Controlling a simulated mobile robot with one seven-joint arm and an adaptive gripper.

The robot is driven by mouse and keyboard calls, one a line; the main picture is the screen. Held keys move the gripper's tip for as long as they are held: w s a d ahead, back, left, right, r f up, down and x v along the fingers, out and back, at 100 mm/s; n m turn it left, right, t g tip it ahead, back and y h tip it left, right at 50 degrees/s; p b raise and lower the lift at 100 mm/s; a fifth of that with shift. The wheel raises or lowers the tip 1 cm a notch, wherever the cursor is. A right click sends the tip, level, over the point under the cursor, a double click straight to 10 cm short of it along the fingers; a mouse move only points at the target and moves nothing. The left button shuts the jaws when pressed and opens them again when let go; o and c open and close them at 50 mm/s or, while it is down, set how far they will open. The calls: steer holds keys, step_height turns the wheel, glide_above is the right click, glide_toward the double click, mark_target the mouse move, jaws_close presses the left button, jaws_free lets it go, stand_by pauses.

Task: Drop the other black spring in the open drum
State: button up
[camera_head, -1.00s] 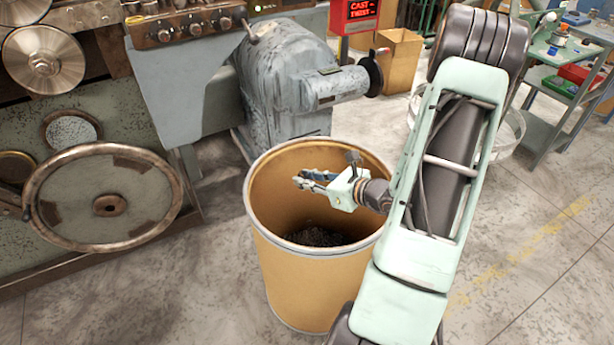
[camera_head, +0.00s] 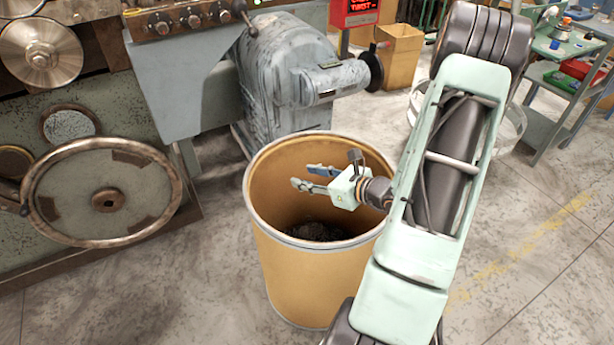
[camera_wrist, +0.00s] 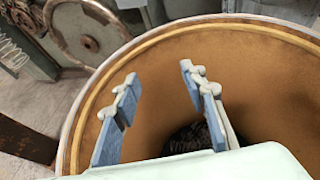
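The open drum (camera_head: 290,275) is a tan fibre barrel with a pale metal rim, standing on the floor in the head view. Dark material (camera_head: 318,231) lies at its bottom; I cannot make out a separate black spring in it. My gripper (camera_head: 300,177) is over the drum's mouth, with its fingers apart and nothing between them. In the wrist view, the two blue-grey fingers (camera_wrist: 163,82) are spread in front of the drum's inner wall (camera_wrist: 260,75). Dark coils (camera_wrist: 195,138) show low inside the drum, partly hidden behind a finger and the gripper body.
A grey machine (camera_head: 290,75) with a crank stands just behind the drum. A large handwheel (camera_head: 105,195) is at the left. A cardboard box (camera_head: 400,55) and a green shelf cart (camera_head: 565,75) stand at the back right.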

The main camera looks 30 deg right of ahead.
steer(key=v, duration=1.1)
steer(key=shift+s+r, duration=0.2)
